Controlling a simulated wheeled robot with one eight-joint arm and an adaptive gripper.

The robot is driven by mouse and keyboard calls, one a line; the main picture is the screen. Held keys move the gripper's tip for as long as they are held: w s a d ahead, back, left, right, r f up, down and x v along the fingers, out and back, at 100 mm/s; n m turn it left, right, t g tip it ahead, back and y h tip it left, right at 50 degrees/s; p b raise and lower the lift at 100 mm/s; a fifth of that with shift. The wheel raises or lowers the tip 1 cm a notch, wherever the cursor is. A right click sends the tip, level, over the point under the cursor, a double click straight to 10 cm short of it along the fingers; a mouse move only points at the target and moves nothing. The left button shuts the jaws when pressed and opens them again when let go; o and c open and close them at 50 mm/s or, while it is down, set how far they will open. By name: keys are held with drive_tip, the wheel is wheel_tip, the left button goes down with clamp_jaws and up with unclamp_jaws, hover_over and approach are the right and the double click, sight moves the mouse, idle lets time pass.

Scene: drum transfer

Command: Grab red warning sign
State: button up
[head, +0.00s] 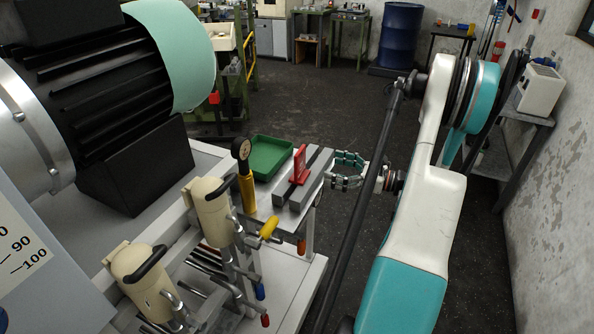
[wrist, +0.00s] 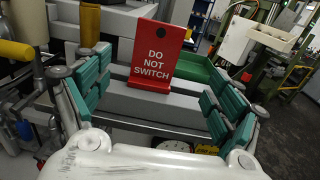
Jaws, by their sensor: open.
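The red warning sign (wrist: 158,55), lettered "DO NOT SWITCH", stands upright on a grey block (wrist: 150,104) in the wrist view. In the head view the sign (head: 300,165) is seen nearly edge-on, on the grey blocks (head: 296,196) of a small white table. My gripper (head: 348,171) is open and empty, to the right of the sign and apart from it. In the wrist view my gripper (wrist: 150,100) has its teal-padded fingers spread to the left and right, with the sign between them and farther ahead.
A green tray (head: 268,157) lies just behind the sign. A yellow-and-black handheld tool (head: 246,180) stands to its left. Cream pump-like units (head: 212,210) and a yellow-handled lever (head: 269,227) are at the front left. A blue drum (head: 400,36) stands far back. The floor behind the table is clear.

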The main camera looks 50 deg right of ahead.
sight(302, 162)
drive_tip(key=b+x, duration=0.1)
drive_tip(key=x, duration=0.5)
drive_tip(key=shift+w, duration=0.1)
drive_tip(key=shift+a+f+b+x, duration=0.15)
drive_tip(key=shift+b+x, duration=0.2)
drive_tip(key=shift+x, duration=0.55)
drive_tip(key=shift+f+b+x, duration=0.1)
drive_tip(key=shift+b+x, duration=0.2)
drive_tip(key=shift+x, duration=0.55)
drive_tip(key=shift+a+f+b+x, duration=0.15)
drive_tip(key=shift+b+x, duration=0.2)
drive_tip(key=shift+x, duration=0.55)
drive_tip(key=c, duration=1.2)
